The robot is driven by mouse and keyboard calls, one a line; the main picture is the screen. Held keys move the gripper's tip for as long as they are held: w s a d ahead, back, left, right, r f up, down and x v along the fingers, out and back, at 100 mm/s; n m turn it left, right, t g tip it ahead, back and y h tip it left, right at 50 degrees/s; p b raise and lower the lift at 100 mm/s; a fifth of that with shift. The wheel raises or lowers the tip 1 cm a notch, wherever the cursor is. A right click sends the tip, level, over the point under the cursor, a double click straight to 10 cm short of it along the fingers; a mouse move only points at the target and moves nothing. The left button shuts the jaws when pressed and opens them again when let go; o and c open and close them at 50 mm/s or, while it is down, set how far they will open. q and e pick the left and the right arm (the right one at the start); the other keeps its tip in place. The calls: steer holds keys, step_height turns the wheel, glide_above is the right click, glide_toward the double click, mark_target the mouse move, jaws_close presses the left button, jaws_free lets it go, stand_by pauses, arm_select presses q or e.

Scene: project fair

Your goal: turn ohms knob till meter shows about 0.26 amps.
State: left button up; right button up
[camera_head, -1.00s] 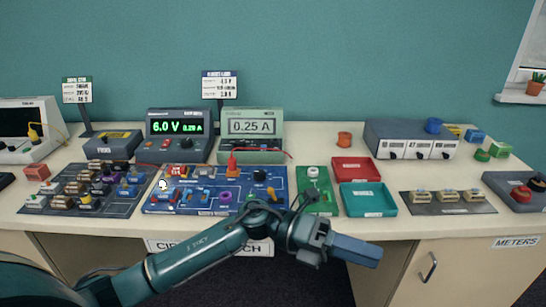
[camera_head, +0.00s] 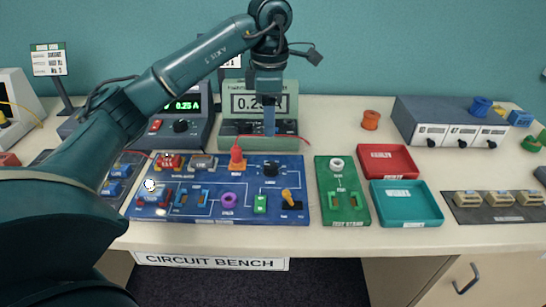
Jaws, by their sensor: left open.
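The blue circuit board (camera_head: 245,216) lies on the bench. A black round knob (camera_head: 271,168) stands near its back right; it looks like the ohms knob, but its label is too small to read. The pale green meter (camera_head: 228,88) stands behind the board. Its display shows about 0.25 A, with the last digit partly hidden. My left gripper (camera_head: 269,130) is open and points down in front of the meter, above the black knob and apart from it. My right gripper is not in view.
A red plug (camera_head: 236,158) stands left of the knob, with a red wire nearby. A yellow-orange lever (camera_head: 288,199) and green block (camera_head: 260,204) are in front. The power supply (camera_head: 182,140) is partly behind my arm. Red (camera_head: 388,148) and teal (camera_head: 440,222) trays lie to the right.

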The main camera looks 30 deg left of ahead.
mark_target(271, 165)
arm_select(q)
step_height(271, 165, down, 12)
steer(key=shift+f+b, duration=0.15)
steer(key=shift+b, duration=0.2)
steer(key=shift+d, duration=0.1)
steer(key=shift+c, duration=0.4)
